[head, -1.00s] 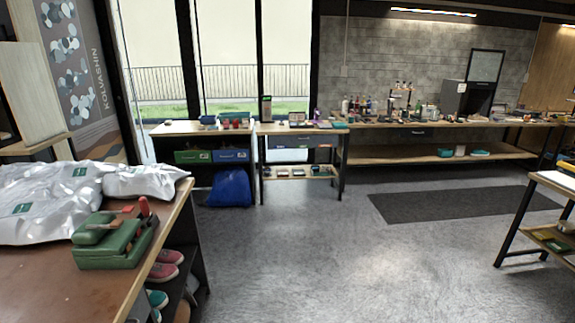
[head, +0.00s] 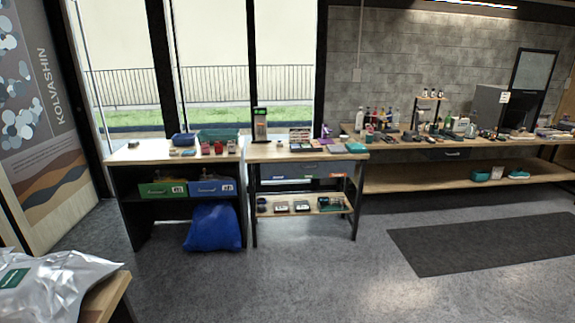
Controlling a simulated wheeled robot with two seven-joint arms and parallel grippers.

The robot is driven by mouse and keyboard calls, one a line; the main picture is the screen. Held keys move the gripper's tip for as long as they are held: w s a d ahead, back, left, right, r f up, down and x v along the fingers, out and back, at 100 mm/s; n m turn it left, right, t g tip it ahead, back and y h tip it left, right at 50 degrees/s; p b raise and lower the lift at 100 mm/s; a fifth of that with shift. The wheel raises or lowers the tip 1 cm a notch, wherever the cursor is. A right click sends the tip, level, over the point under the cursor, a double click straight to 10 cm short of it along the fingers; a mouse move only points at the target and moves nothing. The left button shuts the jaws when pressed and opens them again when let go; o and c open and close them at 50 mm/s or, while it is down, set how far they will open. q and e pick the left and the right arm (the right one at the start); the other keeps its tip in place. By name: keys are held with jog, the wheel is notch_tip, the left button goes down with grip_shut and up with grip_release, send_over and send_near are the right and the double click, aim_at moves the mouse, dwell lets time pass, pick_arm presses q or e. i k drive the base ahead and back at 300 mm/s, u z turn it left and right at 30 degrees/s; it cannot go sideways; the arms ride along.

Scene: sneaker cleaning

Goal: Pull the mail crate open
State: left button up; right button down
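A green crate (head: 161,190) and a blue crate (head: 212,188) sit side by side on the shelf under the top of the left workbench (head: 142,152) by the windows. Each has a small pale label on its front, too small to read, so I cannot tell which is the mail crate. Both look pushed in under the bench top. Neither of my grippers shows in the head view.
A blue sack (head: 214,228) lies on the floor below the blue crate. A middle bench (head: 262,152) stands to the right. A table corner (head: 106,296) with silver bags (head: 62,282) is at lower left. The floor (head: 300,285) ahead is clear; a dark mat (head: 480,243) lies at right.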

aim_at(307, 170)
jog(key=i, duration=3.3)
jog(key=z, duration=1.7)
